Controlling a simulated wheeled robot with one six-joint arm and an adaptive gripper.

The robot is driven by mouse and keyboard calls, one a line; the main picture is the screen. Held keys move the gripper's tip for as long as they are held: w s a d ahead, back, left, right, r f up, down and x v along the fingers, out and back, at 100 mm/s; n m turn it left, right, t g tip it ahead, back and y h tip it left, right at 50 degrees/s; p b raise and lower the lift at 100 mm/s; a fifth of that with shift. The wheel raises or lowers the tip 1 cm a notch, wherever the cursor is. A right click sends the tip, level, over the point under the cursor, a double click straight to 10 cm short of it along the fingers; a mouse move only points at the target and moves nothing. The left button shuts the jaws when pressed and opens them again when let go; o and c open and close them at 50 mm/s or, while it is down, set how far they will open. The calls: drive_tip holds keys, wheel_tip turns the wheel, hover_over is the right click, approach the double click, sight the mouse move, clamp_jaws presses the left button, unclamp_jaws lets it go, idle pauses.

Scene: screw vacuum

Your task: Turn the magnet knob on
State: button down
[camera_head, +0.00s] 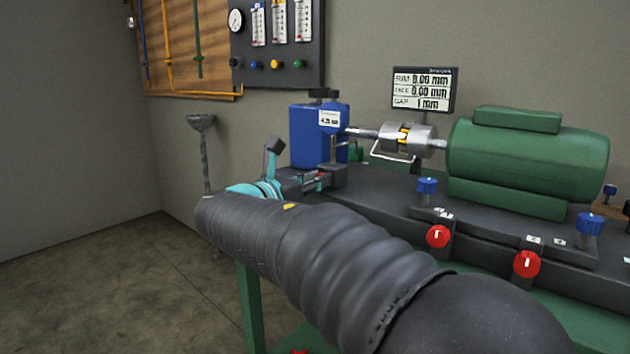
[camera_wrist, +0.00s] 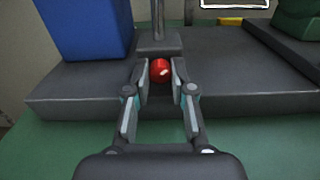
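The small red knob (camera_wrist: 160,71) is on the front of a dark grey block (camera_wrist: 158,42) with an upright post, standing on the dark bench bed. A pale mark shows on the knob's face. In the wrist view my gripper (camera_wrist: 160,80) is open, with one finger on each side of the knob. The gaps are very narrow, and I cannot tell whether the pads touch it. In the head view my gripper (camera_head: 308,183) reaches the grey block (camera_head: 332,174) beside a blue housing (camera_head: 308,137); the knob is mostly hidden there.
A green motor (camera_head: 528,155) and a metal coupling (camera_head: 407,139) sit on the bench to the right. Two other red knobs, one left (camera_head: 438,236) and one right (camera_head: 526,263), are on its front. A display (camera_head: 424,91) stands behind. Open floor (camera_head: 110,285) lies to the left.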

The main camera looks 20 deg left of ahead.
drive_tip(key=shift+m, duration=0.3)
drive_tip(key=m+b, duration=0.1)
drive_tip(key=m, duration=0.1)
drive_tip(key=shift+f+m+b, duration=0.15)
drive_tip(key=shift+m+b, duration=0.8)
drive_tip(key=shift+m, duration=0.65)
drive_tip(key=c, duration=1)
unclamp_jaws()
